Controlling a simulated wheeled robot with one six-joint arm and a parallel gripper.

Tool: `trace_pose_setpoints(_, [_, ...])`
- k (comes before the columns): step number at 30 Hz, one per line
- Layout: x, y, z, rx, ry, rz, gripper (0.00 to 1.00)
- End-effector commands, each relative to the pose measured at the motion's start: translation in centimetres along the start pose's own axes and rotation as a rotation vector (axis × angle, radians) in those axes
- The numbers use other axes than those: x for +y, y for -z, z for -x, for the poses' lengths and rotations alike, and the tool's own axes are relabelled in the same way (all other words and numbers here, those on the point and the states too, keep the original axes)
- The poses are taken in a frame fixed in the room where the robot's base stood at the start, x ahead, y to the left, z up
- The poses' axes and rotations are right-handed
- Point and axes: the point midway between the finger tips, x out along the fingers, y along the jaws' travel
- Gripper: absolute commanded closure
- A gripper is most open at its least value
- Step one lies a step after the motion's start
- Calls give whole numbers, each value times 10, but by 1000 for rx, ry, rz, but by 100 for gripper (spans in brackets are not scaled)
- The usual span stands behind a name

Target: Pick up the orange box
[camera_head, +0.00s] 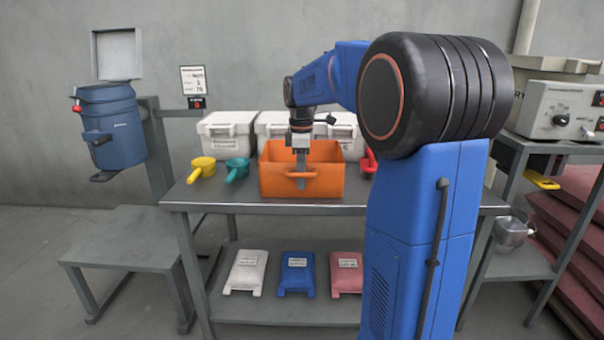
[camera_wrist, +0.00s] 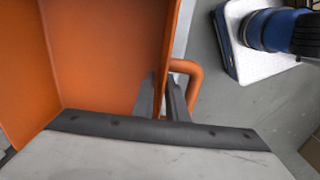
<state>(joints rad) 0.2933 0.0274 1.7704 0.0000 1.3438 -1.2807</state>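The orange box (camera_head: 330,181) is an open-topped bin on the grey table, level, with a loop handle on its front wall. The box's inside and one wall fill the left of the wrist view (camera_wrist: 105,50), with the handle (camera_wrist: 192,82) beside that wall. My gripper (camera_head: 300,184) points down at the middle of the front wall. In the wrist view, my gripper's fingers (camera_wrist: 164,98) are close together, one inside the box and one between wall and handle. They appear shut on the wall; the exact contact is hard to see.
Yellow (camera_head: 201,168) and teal (camera_head: 236,169) scoops lie left of the box on the table (camera_head: 340,208). White lidded bins (camera_head: 228,134) stand behind it. A red item (camera_head: 369,162) is close on its right. Bags lie on the lower shelf.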

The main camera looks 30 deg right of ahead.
Motion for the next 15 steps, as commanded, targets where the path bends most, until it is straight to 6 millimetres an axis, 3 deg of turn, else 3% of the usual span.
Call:
trace_pose_setpoints(6, [0, 0, -21, 0, 1, 0, 88])
trace_pose_setpoints(14, [0, 0, -23, 0, 0, 0, 88])
trace_pose_setpoints(15, [0, 0, -23, 0, 0, 0, 97])
